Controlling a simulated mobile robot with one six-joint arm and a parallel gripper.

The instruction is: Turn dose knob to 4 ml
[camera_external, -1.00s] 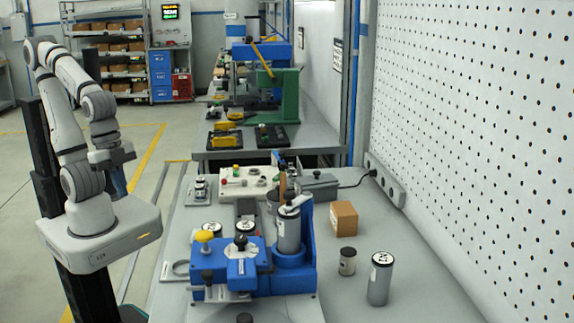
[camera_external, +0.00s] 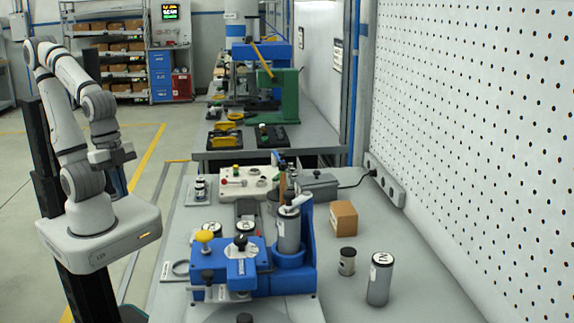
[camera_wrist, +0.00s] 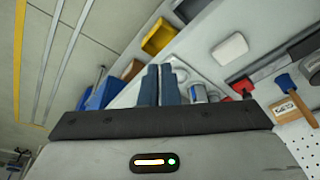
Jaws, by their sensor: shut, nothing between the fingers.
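The blue dosing machine (camera_external: 262,272) stands at the front of the near bench. It carries a yellow knob (camera_external: 204,236), a black knob (camera_external: 240,241) and another black knob (camera_external: 207,275). I cannot tell which is the dose knob, and no ml marks are readable. A grey canister (camera_external: 289,232) stands upright in its blue holder. My gripper (camera_external: 119,182) hangs left of the bench, well apart from the machine. In the wrist view its two dark blue fingers (camera_wrist: 159,84) are together, with nothing between them.
Right of the machine stand a tall grey canister (camera_external: 379,281), a small dark-lidded jar (camera_external: 347,262) and a cardboard box (camera_external: 343,217). A cream control box (camera_external: 246,181) is behind it. A pegboard wall (camera_external: 480,130) bounds the right. Bare bench lies at the front right.

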